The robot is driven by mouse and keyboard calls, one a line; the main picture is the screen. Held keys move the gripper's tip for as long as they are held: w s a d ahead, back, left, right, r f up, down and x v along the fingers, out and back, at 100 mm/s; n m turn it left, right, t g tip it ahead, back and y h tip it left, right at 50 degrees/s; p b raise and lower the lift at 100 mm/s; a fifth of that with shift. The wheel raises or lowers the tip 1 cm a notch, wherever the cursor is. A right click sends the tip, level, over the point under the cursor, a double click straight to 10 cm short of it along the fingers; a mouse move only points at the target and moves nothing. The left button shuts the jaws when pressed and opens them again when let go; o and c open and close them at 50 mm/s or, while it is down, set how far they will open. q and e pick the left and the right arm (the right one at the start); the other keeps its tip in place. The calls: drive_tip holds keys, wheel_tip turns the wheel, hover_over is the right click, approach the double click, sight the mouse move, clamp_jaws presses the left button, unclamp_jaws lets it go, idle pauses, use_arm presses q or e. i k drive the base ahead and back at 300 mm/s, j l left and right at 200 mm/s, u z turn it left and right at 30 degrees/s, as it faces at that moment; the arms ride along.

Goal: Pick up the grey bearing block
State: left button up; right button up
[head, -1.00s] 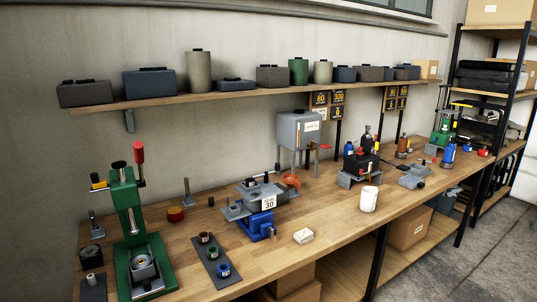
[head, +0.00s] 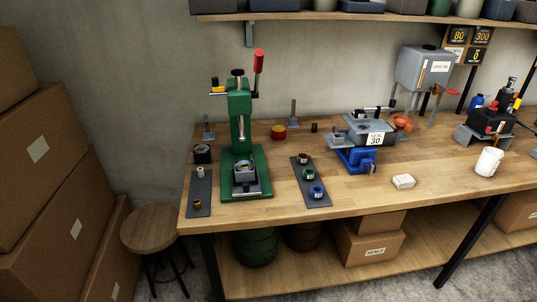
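A grey block with a round opening (head: 243,171), which looks like the bearing block, sits on the base of the green press (head: 239,130) at the left part of the workbench. It is upright under the press ram, and the press frame stands behind it. The press has a red-handled lever at its top right. Neither of my grippers shows in the head view.
A dark strip with three coloured rings (head: 309,175) lies right of the press; another dark strip (head: 199,194) lies left. A blue vise (head: 358,160) and white cup (head: 489,162) stand further right. A stool (head: 149,228) and stacked boxes (head: 62,200) are at left.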

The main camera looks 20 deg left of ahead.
sight(247, 173)
drive_tip(key=i+l+u, duration=0.1)
drive_tip(key=i, duration=0.3)
drive_tip(key=i+l+u, duration=0.15)
drive_tip(key=i, duration=0.25)
drive_tip(key=i+l+u, duration=0.1)
drive_tip(key=i+l, duration=0.2)
drive_tip(key=i, duration=0.1)
